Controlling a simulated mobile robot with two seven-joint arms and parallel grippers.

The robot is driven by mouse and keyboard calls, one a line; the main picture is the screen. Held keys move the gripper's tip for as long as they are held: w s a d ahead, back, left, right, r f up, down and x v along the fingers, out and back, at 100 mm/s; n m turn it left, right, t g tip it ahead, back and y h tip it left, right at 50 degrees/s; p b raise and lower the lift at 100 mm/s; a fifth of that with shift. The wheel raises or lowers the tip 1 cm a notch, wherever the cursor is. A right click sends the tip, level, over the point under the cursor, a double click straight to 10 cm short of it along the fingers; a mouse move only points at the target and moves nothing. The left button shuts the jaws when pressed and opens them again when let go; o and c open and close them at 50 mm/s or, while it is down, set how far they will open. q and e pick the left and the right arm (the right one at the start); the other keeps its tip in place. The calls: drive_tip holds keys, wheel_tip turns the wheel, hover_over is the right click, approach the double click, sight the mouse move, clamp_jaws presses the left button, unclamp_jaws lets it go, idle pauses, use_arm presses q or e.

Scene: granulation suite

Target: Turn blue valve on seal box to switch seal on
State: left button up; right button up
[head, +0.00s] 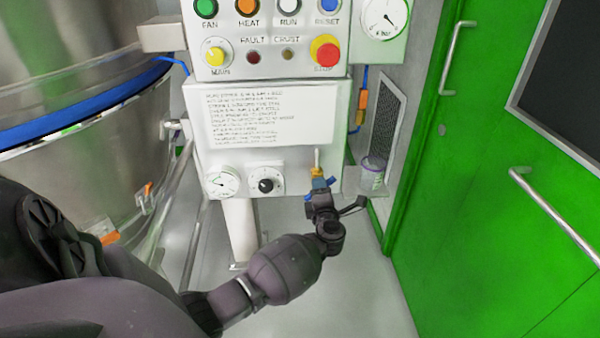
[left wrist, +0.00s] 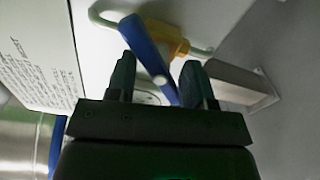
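The seal box (head: 203,150) is the white box below the button panel, with a printed notice, a gauge and a black knob. A yellow-bodied valve (head: 317,172) with a blue handle is at its lower right. My left gripper (head: 321,194) is at the valve and hides part of it. In the left wrist view, the blue handle (left wrist: 146,52) runs at a slant between my open fingers (left wrist: 158,80), beside the yellow valve body (left wrist: 165,40). Its lower end is close to the right finger; I cannot tell whether they touch. My right gripper is not in view.
The button panel (head: 268,62) with a red stop button is above the box. A large steel vessel (head: 85,165) is at left, and green doors (head: 480,130) are at right.

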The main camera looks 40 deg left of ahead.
use_arm(q)
drive_tip(key=s+d+m+p, duration=0.2)
drive_tip(key=s+d, duration=0.5)
drive_tip(key=d, duration=0.2)
drive_tip(key=s+d+r+m+t+h+p, duration=0.2)
drive_tip(key=s+r+m+t+h+p, duration=0.15)
drive_tip(key=r+m, duration=0.25)
drive_tip(key=s+d+r+m+t+h+p, duration=0.2)
drive_tip(key=s+r+m+t+h+p, duration=0.1)
drive_tip(key=r+m+t, duration=0.25)
drive_tip(key=s+d+m+g+h+p, duration=0.3)
drive_tip(key=s+m+h+p, duration=0.3)
drive_tip(key=s+m, duration=0.5)
drive_tip(key=shift+s+d+r+m+h, duration=0.25)
drive_tip(key=shift+d+r+m+h, duration=0.15)
drive_tip(key=shift+d+m+h, duration=0.5)
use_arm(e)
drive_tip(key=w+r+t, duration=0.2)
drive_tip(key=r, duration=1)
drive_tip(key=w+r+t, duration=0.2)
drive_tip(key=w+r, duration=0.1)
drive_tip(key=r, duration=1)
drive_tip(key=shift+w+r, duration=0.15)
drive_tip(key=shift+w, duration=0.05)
use_arm(q)
drive_tip(key=shift+a+n, duration=0.2)
drive_tip(key=shift+n, duration=0.05)
drive_tip(key=shift+c, duration=0.3)
